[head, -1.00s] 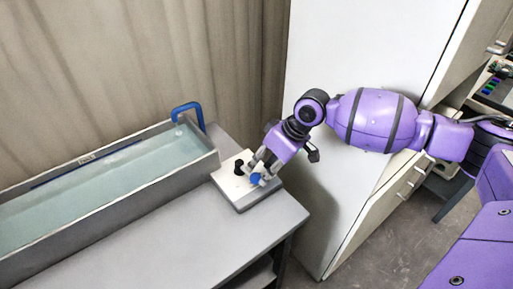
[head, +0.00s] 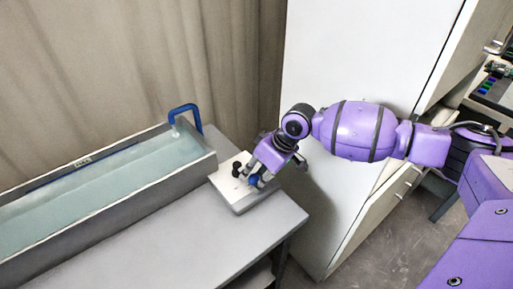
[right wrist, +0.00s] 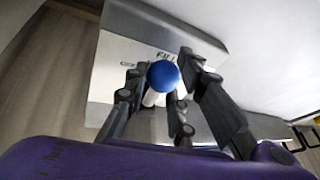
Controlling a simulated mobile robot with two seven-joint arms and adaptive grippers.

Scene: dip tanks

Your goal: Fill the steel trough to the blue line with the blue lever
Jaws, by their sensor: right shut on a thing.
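The steel trough (head: 170,181) stands on the bench at the left in the head view, with pale water (head: 110,185) along its length. A dark blue line (head: 125,147) runs along its far inner wall, a little above the water; the exact gap is hard to tell. The blue spout (head: 186,108) hooks over the far right corner, with a pale stream below it. My right gripper (head: 258,177) is shut on the blue lever (head: 253,181) at the control box. In the right wrist view its round blue knob (right wrist: 163,75) sits between the fingers.
The control box (head: 240,205) also carries a black lever (head: 237,168) beside the blue one. A white cabinet (head: 340,60) stands close behind my right arm. The bench top (head: 230,240) in front of the trough is clear.

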